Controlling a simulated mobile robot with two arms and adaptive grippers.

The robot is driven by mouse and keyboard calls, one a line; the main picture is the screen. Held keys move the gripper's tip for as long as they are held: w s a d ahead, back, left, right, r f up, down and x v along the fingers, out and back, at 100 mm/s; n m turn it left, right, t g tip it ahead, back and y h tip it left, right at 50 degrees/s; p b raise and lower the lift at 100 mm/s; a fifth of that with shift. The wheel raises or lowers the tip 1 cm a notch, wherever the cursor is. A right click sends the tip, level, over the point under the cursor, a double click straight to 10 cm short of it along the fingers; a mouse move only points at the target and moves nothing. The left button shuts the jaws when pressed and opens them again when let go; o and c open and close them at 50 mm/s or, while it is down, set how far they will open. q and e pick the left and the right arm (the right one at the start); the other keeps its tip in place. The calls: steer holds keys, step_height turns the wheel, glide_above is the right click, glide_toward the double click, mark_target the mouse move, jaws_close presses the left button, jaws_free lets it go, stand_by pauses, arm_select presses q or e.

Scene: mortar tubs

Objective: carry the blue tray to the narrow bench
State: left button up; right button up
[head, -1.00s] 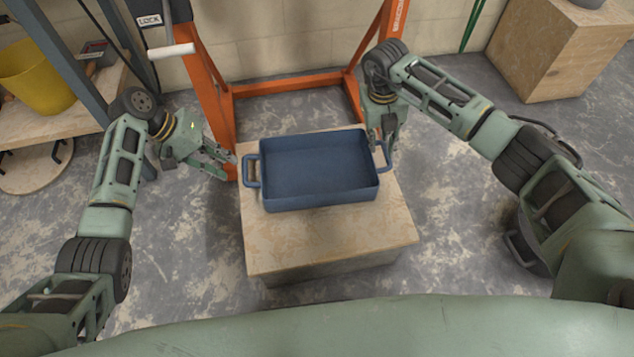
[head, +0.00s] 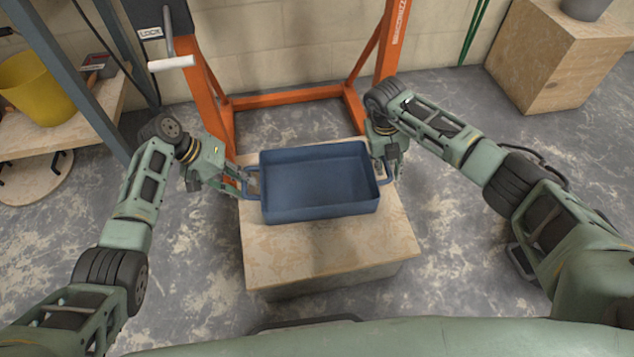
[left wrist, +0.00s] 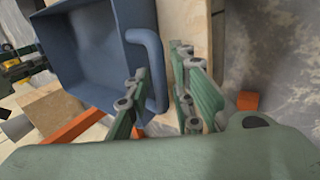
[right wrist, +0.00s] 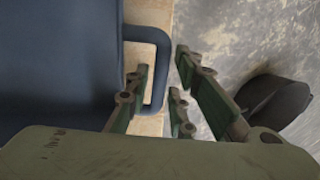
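The blue tray (head: 318,212) is an empty rectangular tub with a loop handle at each end. It stands level on a wooden block (head: 325,248). My left gripper (head: 246,184) is at the tray's left handle. In the left wrist view its fingers (left wrist: 162,95) are apart, on either side of the handle (left wrist: 157,68). My right gripper (head: 390,172) is at the right handle. In the right wrist view its fingers (right wrist: 165,85) are apart, with the handle bar (right wrist: 162,62) between them. I cannot tell which surface is the narrow bench.
An orange frame (head: 290,97) with a white-gripped lever stands right behind the block. At left, a wooden shelf (head: 45,140) holds a yellow bucket (head: 38,88). A wooden crate (head: 545,60) with a grey pot (head: 585,8) stands at the back right.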

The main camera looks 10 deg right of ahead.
arm_select(q)
steer(key=shift+d+f, duration=0.3)
steer(key=shift+f, duration=0.15)
arm_select(e)
steer(key=shift+d+f, duration=0.1)
steer(key=shift+f, duration=0.45)
arm_select(q)
jaws_close()
arm_select(e)
jaws_close()
steer(key=shift+r, duration=0.1)
